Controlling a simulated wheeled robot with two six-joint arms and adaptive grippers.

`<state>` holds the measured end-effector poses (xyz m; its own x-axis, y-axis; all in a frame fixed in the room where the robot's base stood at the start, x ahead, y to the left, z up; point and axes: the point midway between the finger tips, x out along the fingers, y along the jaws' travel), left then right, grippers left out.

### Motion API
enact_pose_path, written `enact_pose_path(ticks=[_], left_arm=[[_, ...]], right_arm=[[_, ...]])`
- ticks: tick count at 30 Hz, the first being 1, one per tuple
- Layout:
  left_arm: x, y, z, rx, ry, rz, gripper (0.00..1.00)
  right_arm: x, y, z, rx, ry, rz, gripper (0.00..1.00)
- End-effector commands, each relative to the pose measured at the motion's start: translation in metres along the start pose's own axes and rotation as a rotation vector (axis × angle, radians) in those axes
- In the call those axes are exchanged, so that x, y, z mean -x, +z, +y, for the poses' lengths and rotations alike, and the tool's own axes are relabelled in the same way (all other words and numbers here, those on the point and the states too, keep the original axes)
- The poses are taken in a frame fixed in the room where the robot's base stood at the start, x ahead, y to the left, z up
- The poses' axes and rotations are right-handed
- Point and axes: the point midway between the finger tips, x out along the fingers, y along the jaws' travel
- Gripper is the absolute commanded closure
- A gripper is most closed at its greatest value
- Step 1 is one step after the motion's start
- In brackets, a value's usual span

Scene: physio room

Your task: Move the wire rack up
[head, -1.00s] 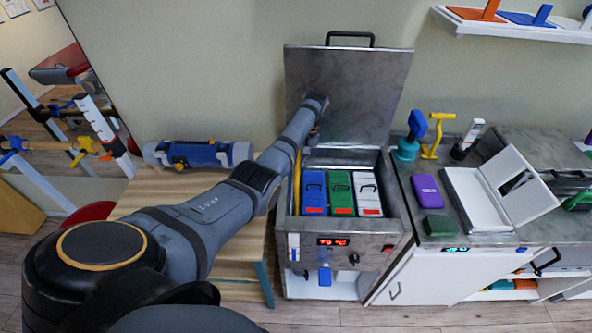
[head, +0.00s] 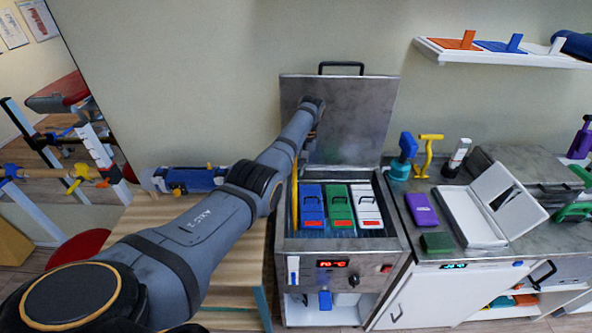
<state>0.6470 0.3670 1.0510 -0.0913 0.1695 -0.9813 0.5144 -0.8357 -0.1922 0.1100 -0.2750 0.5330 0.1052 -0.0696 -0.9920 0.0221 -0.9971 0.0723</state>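The heated steel tank (head: 341,268) stands open with its lid (head: 350,105) raised behind it. A blue pack (head: 312,207), a green pack (head: 340,207) and a white pack (head: 367,207) stand side by side in it. The wire rack cannot be made out clearly; the packs and tank walls hide most of it. A yellow strip (head: 295,190) shows at the tank's left inner side. My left gripper (head: 312,128) is above the tank's back left, in front of the lid; its fingers are too hidden to judge. My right gripper is not in view.
A wooden table (head: 225,255) with a blue device (head: 190,179) is left of the tank. The counter to the right holds a purple box (head: 421,209), a green block (head: 437,242) and a white tilted panel (head: 510,195). A wall shelf (head: 490,53) hangs upper right.

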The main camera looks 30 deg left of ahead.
Motion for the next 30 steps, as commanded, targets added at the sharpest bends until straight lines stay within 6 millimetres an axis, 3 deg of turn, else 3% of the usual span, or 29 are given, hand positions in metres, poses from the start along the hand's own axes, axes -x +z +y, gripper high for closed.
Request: enact_pose_path(ticks=[7,10,22,30], left_arm=[[-0.003,0.002,0.001,-0.002,-0.002,-0.008,0.76],[0.004,0.002,0.001,-0.002,-0.001,-0.007,0.76],[0.093,0.002,0.001,-0.002,0.0,-0.004,0.76],[0.118,0.002,0.0,-0.001,-0.002,-0.005,0.76]], right_arm=[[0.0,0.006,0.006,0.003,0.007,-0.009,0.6],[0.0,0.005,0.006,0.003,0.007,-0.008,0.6],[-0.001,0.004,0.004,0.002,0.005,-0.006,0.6],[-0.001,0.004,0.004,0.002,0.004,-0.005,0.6]])
